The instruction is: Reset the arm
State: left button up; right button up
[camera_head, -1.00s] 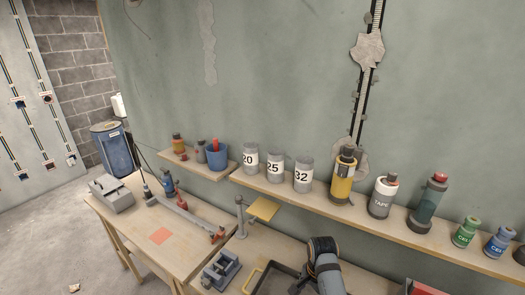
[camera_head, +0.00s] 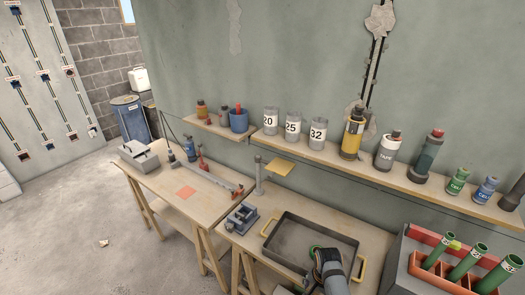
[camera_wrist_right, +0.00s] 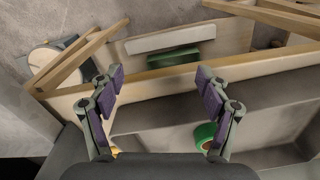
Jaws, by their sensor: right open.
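My right gripper (camera_wrist_right: 160,78) is open in the right wrist view, its two fingers wide apart with nothing between them. Below and beyond it is a grey tray, with a green roll (camera_wrist_right: 204,136) inside near the right finger. In the head view my right arm (camera_head: 330,268) comes in at the bottom, over the front right of the dark tray (camera_head: 283,234); its fingers are not clear there. Part of the green roll (camera_head: 315,249) shows beside the arm. My left gripper is in neither view.
A blue vise (camera_head: 241,217) stands left of the tray. An orange rack (camera_head: 440,278) with green tubes (camera_head: 468,261) stands at right. The wall shelf (camera_head: 405,183) carries labelled jars and bottles. The left bench (camera_head: 165,185) has bare space around an orange square (camera_head: 186,192).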

jog(key=s+d+f+n+b, duration=0.25)
jog(key=s+f, duration=0.55)
jog(key=f, duration=0.4)
jog(key=s+d+f+n+b, duration=0.1)
jog(key=s+d+f+n, duration=0.15)
jog(key=s+f, duration=0.75)
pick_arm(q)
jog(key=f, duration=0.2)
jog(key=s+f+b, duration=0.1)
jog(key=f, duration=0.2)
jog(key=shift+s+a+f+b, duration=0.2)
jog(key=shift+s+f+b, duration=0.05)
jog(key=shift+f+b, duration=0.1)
pick_arm(e)
jog(key=s+d+f+n, duration=0.2)
jog(key=s+f, duration=0.3)
jog(key=s, duration=0.4)
jog(key=s+d+f+n+t, duration=0.1)
jog(key=s+d+f+n, duration=0.1)
jog(key=s+f, duration=0.3)
jog(key=s, duration=0.4)
jog(key=shift+s+d+f+n+h, duration=0.2)
jog(key=shift+s+n+h, duration=0.1)
jog(key=shift+s+n, duration=0.1)
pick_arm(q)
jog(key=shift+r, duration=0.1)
